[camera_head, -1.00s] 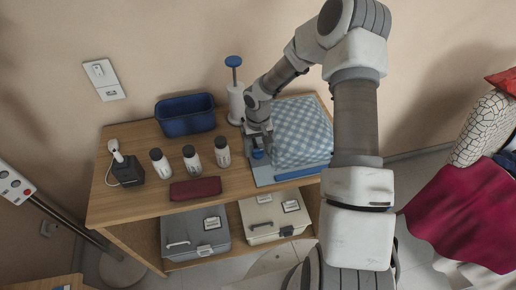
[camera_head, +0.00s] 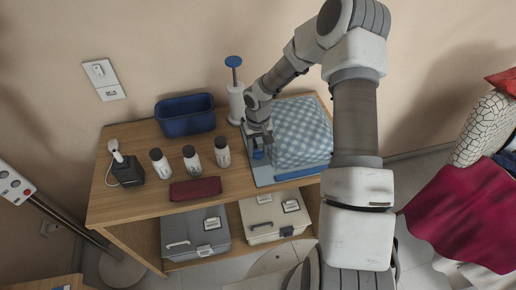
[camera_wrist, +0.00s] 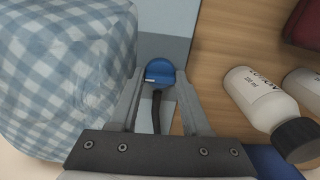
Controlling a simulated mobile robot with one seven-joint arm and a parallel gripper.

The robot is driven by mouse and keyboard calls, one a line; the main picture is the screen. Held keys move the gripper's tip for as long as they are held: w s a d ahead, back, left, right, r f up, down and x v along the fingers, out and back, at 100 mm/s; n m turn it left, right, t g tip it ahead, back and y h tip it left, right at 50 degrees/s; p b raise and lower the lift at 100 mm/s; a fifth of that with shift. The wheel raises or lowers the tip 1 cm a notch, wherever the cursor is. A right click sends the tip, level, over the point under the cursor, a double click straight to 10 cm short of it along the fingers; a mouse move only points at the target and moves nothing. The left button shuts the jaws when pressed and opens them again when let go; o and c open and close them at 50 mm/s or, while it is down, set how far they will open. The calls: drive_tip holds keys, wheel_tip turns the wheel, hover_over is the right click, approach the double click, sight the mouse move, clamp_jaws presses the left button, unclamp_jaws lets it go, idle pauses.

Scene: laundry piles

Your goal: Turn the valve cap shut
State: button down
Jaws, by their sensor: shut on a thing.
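The blue round valve cap (camera_wrist: 159,71) sits between the fingertips of my gripper (camera_wrist: 160,80) in the wrist view. The fingers are shut on its two sides. A small pale mark shows on the cap. In the head view the cap (camera_head: 259,155) shows just below my gripper (camera_head: 258,145), which points down at it. The cap is at the left part of a flat blue-grey sheet (camera_head: 262,175). A folded blue-and-white checked cloth bundle (camera_head: 302,132) lies on that sheet, right of my gripper. I cannot tell how far the cap is turned.
A white pump with a blue handle (camera_head: 235,90) stands behind my gripper. A blue bin (camera_head: 185,115), several white bottles (camera_head: 190,160), a dark red case (camera_head: 195,189) and a black device (camera_head: 128,172) stand left on the wooden table (camera_head: 112,205). Two boxes sit below.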

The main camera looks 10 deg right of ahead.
sight(258, 151)
drive_tip(key=n, duration=0.4)
drive_tip(key=shift+n, duration=2.2)
drive_tip(key=shift+c, duration=1.8)
unclamp_jaws()
wheel_tip(258, 151, up, 18)
drive_tip(key=shift+f+p, duration=0.25)
drive_tip(key=shift+p, duration=0.15)
